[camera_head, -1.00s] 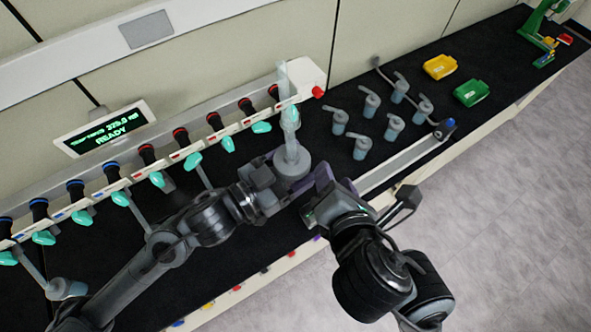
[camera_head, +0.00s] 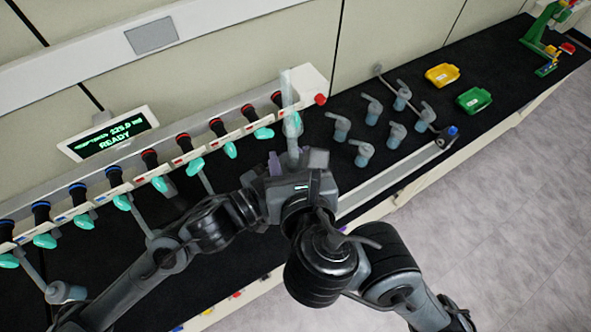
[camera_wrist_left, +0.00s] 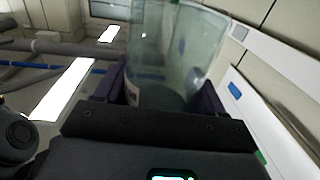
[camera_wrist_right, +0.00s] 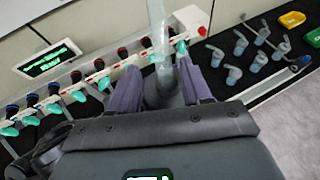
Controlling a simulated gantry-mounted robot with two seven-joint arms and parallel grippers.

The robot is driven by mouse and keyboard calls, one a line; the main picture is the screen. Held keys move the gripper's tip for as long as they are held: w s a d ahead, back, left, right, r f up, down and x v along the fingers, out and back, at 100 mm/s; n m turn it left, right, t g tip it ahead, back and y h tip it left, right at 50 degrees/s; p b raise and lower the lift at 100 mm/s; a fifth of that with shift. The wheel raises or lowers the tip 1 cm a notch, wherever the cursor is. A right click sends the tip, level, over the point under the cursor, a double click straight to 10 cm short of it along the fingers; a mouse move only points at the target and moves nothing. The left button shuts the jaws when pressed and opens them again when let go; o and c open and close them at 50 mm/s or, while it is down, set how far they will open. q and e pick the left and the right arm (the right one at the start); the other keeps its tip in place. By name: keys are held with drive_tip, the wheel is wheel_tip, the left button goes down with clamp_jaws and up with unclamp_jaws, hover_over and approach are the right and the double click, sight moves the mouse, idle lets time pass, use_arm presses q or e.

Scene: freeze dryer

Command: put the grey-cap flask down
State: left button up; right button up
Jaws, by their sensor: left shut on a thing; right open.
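The flask (camera_head: 292,128), a clear glass vessel with a slanted tube, stands out above my grippers at the right end of the manifold. Its lower part is hidden by my right gripper in the head view. In the left wrist view the glass (camera_wrist_left: 175,50) fills the space between the purple fingers of my left gripper (camera_wrist_left: 163,92), which is shut on it. My right gripper (camera_wrist_right: 160,78) is open, with its purple fingers on either side of the flask (camera_wrist_right: 162,60). I cannot tell whether they touch it, and the grey cap is not clear.
The manifold (camera_head: 180,160) with several black ports and teal valves runs along the left. Several grey flasks (camera_head: 371,110) stand on the black bench to the right. Yellow (camera_head: 442,75) and green (camera_head: 474,99) bins and a green stand (camera_head: 545,38) lie beyond.

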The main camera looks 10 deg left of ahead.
drive_tip(key=shift+x, duration=1.1)
drive_tip(key=shift+s+a, duration=0.1)
clamp_jaws()
use_arm(q)
drive_tip(key=o, duration=1.1)
drive_tip(key=shift+o, duration=0.7)
